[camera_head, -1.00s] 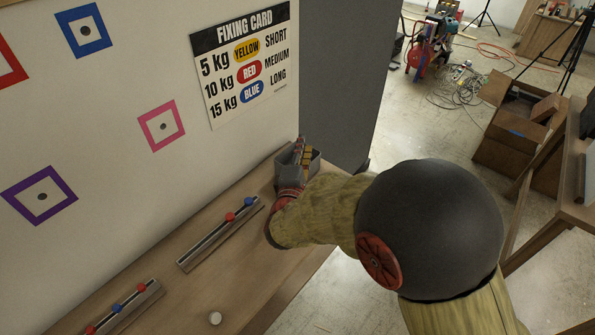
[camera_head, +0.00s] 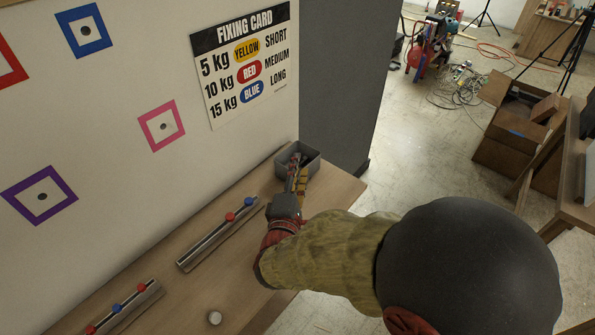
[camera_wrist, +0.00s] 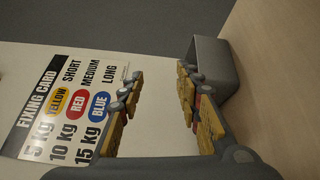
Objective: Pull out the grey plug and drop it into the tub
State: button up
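The grey tub (camera_head: 312,157) stands at the far end of the bench, against the wall; it also shows in the wrist view (camera_wrist: 216,65). My gripper (camera_head: 298,170) reaches over the tub's near side. In the wrist view my gripper (camera_wrist: 160,95) has its two fingers apart, with nothing seen between them. Small grey dots sit inside the blue frame (camera_head: 85,30), pink frame (camera_head: 165,127) and purple frame (camera_head: 42,196) on the wall; I cannot tell plugs from holes. No grey plug is clearly identifiable, and the tub's inside is partly hidden.
Two rails with red and blue knobs lie on the bench (camera_head: 240,255): one nearer the tub (camera_head: 215,238), one at the front left (camera_head: 125,308). A fixing card (camera_head: 245,60) hangs on the wall.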

jog(key=s, duration=0.3)
jog(key=shift+s+a, duration=0.2)
dwell(0.3)
